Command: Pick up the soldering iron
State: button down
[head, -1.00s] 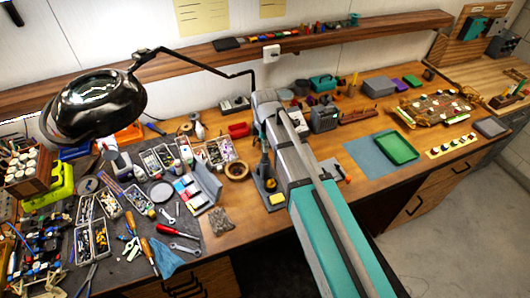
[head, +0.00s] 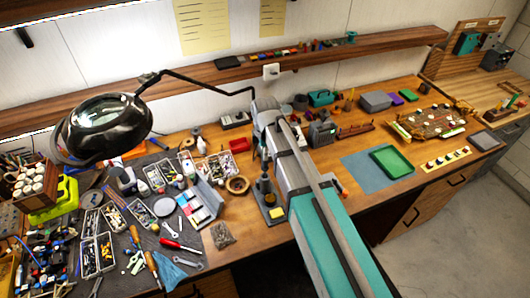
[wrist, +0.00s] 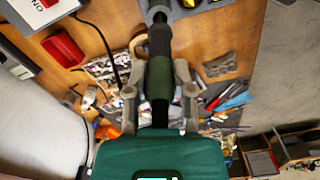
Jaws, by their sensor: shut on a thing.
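The soldering iron (wrist: 160,76), with a dark handle and a green sleeve, stands between the two grey fingers of my gripper (wrist: 159,100) in the wrist view. The fingers are shut on its handle from both sides. Its far end points toward the dark stand (wrist: 188,9) at the top of that view. In the head view my gripper (head: 263,152) is above the stand (head: 273,213), which has a yellow sponge. My arm hides part of the grip there. I cannot tell whether the iron's lower end is clear of the stand's holder.
A magnifier lamp (head: 110,127) hangs over the cluttered left side. A red box (head: 239,145) is behind. A green tray (head: 392,162) lies on a blue mat (head: 365,172) to the right.

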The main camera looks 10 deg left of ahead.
jog(key=shift+r+p, duration=6.15)
jog(key=shift+r, duration=0.5)
